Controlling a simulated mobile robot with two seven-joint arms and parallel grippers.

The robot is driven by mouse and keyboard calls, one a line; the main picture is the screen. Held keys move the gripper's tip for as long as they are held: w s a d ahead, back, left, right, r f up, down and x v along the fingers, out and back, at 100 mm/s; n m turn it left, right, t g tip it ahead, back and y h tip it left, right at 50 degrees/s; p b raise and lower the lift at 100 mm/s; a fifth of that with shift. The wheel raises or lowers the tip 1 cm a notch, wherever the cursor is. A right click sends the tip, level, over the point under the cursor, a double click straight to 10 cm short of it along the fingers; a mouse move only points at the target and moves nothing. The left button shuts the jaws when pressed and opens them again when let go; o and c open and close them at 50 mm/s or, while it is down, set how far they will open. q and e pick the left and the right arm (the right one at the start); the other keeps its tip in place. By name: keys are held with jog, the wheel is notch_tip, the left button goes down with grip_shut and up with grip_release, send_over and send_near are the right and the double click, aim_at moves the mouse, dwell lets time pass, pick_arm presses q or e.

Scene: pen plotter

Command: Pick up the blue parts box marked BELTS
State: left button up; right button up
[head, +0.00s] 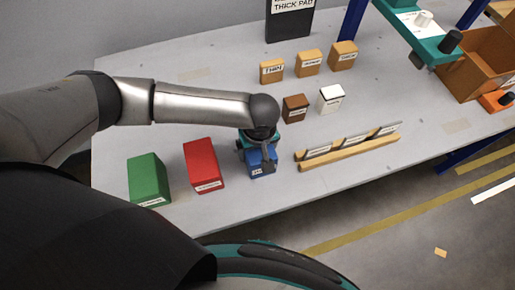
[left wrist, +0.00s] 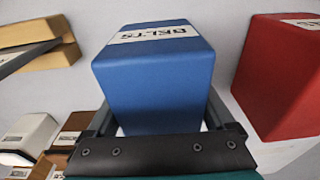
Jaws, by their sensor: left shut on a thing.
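The blue parts box (head: 262,164) sits at the end of my left arm in the head view, partly covered by the gripper. In the left wrist view the blue box (left wrist: 155,82) fills the middle, and its white label reads BELTS. My left gripper (head: 259,150) is shut on the blue box, with one finger on each side of it in the left wrist view (left wrist: 160,115). I cannot tell whether the box touches the table. My right gripper is not in view.
A red box (head: 203,165) and a green box (head: 148,180) stand left of the blue box. A wooden rack (head: 345,150) with labelled plates lies to its right. Small brown, white and tan boxes (head: 308,63) stand behind. The table's front edge is close.

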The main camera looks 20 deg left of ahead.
pick_arm(q)
jog(key=c, duration=0.5)
